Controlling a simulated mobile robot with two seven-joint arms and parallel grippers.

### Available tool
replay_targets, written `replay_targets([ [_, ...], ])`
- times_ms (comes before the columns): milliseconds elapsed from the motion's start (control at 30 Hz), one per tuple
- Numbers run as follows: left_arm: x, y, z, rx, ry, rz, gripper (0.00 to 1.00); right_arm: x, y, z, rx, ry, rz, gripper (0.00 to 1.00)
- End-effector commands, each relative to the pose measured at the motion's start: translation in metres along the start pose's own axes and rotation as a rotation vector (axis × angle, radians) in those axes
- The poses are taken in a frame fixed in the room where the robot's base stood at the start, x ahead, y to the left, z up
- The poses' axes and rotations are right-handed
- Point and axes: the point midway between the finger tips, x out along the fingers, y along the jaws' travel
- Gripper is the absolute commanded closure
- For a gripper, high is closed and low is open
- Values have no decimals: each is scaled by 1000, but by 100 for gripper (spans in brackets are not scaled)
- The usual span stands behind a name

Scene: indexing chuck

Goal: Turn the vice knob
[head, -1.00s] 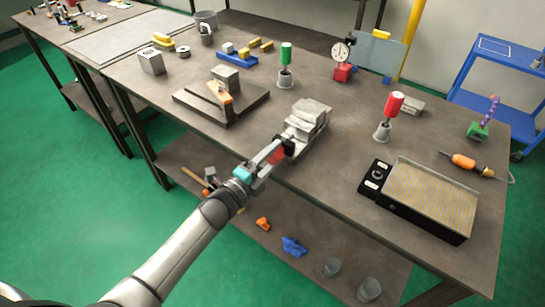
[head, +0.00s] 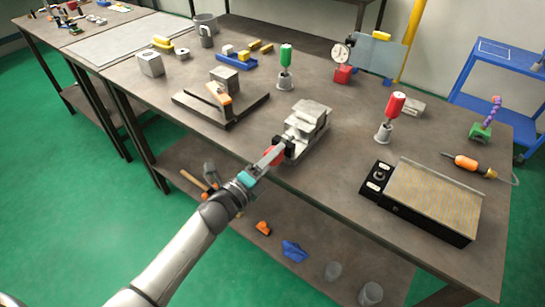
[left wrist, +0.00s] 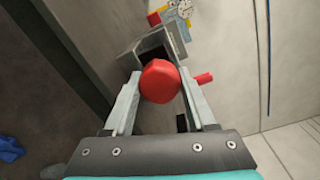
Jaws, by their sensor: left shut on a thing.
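The grey metal vice (head: 306,122) stands near the front edge of the workbench. Its red knob (head: 276,157) is on the end facing me and is mostly covered by my gripper in the head view. My left gripper (head: 280,149) reaches it from the front left. In the left wrist view the round, faceted red knob (left wrist: 160,81) sits between the two fingertips, and the left gripper (left wrist: 160,92) is shut on it. The grey vice body (left wrist: 155,47) shows just behind the knob. A short red piece sticks out beside the right finger. My right gripper is not in view.
A black-framed magnetic plate (head: 434,198) lies to the right. A dark steel plate (head: 190,98) with a clamped block is behind left. Red-handled (head: 395,105) and green-handled (head: 286,56) tools stand behind the vice. A lower shelf (head: 225,200) runs under the bench.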

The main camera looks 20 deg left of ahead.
Motion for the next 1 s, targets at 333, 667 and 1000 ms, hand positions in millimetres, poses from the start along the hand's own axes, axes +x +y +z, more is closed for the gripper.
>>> replay_targets([
  [333, 0, 2, 0, 0, 0, 4, 28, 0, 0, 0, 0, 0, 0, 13],
  [667, 0, 1, 0, -1, 0, 3, 15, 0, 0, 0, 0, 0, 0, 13],
  [1000, -1, -1, 0, -247, 10, 8, 15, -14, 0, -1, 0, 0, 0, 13],
])
